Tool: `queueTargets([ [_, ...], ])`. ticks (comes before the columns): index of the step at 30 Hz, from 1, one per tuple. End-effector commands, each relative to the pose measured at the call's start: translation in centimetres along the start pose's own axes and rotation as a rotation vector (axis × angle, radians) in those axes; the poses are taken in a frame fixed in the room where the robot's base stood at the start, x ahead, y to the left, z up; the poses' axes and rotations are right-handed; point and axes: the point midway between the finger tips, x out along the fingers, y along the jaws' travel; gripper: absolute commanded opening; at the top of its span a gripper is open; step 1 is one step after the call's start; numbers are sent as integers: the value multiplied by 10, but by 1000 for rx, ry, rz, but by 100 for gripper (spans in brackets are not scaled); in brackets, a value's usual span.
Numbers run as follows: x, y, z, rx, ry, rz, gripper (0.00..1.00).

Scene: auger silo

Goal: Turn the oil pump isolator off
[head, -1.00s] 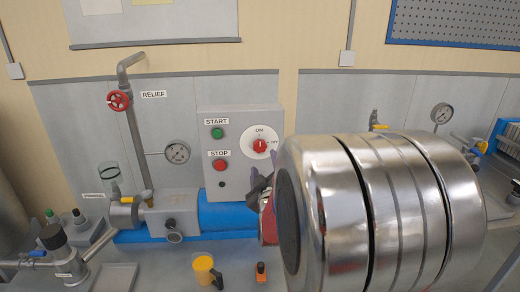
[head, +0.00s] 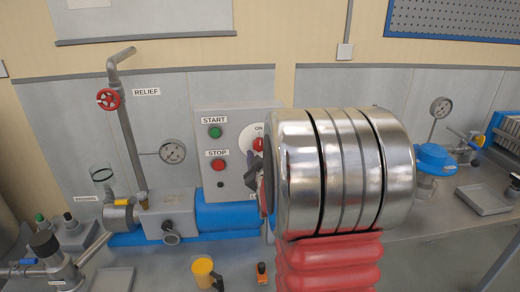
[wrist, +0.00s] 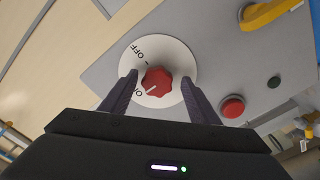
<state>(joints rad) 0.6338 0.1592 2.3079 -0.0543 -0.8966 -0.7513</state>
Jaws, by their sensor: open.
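The isolator is a red knob (wrist: 156,80) on a white round dial (wrist: 180,58) marked ON and OFF. In the wrist view its pale mark points towards the ON label. In the head view the knob (head: 258,144) shows at the edge of my arm, which hides the OFF side of the dial. My gripper (wrist: 158,92) is open, with one dark finger on each side of the knob in the wrist picture. I cannot tell whether either finger touches it. In the head view the gripper (head: 257,177) is mostly hidden by my wrist.
The grey panel (head: 233,182) also carries a green START button (head: 215,132) and a red STOP button (head: 218,165). A red relief handwheel (head: 108,99) and a gauge (head: 172,151) stand to the left. A yellow mug (head: 203,270) sits on the bench below.

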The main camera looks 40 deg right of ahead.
Motion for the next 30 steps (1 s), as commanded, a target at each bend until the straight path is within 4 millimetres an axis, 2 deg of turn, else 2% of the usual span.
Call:
queueTargets([
  [2, 0, 1, 1, 0, -2, 2, 53],
  [18, -1, 2, 3, -1, -5, 3, 15],
  [30, -1, 0, 3, 45, -6, 0, 14],
])
